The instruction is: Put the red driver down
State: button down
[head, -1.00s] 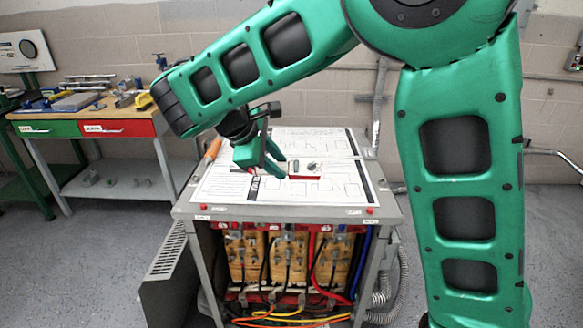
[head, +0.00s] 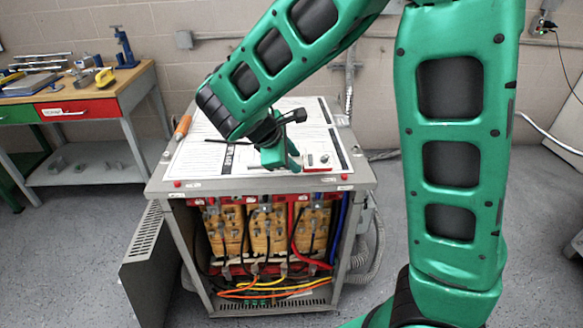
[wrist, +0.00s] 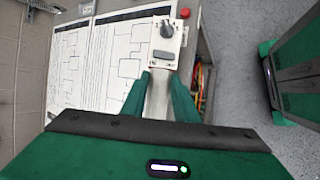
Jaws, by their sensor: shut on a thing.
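My gripper (head: 292,162) is low over the right half of the cabinet top. In the wrist view its green fingers (wrist: 160,76) are close together, with a pale strip between them; what it belongs to is unclear. No red handle shows between the fingers. A pale box with a dial (wrist: 165,42) is just beyond the fingertips; it also shows right of the gripper in the head view (head: 319,161). I cannot tell whether they touch. A driver with an orange-red handle (head: 183,126) is at the left edge of the cabinet top, apart from my gripper.
Printed sheets (head: 200,157) cover most of the cabinet top (head: 163,180). Red knobs sit at its front corners. The open cabinet front shows coloured cables (head: 270,288). A workbench (head: 105,98) with tools stands at the left. The floor between them is clear.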

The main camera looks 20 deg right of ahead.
notch_tip(320, 180, down, 3)
jog(key=shift+r, duration=0.15)
jog(key=c, duration=1.4)
grip_release()
jog(key=v, duration=1.2)
